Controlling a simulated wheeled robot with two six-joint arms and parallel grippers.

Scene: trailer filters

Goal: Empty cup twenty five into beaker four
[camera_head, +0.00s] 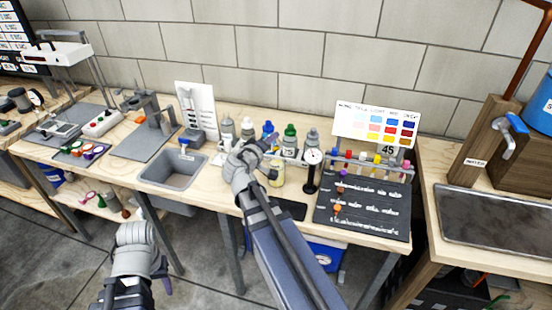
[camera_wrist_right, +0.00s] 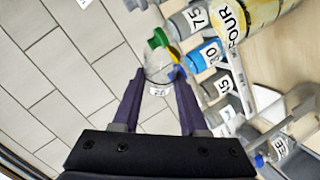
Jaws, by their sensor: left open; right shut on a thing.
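My right gripper (camera_wrist_right: 160,78) is shut on a small clear cup (camera_wrist_right: 156,66) with a white label, too small to read. In the head view, my right arm reaches over the bench and its wrist hides most of the cup. A beaker marked FOUR (camera_wrist_right: 250,18) holds yellow liquid at the upper right of the right wrist view. It also shows in the head view as a yellowish vessel (camera_head: 277,176), just right of my right wrist. The cup and the beaker are apart. My left gripper (camera_head: 160,274) is open, low in front of the bench at the left.
Several numbered bottles (camera_head: 290,140) stand in a row behind the beaker. A grey basin (camera_head: 172,172) is left of my right wrist.

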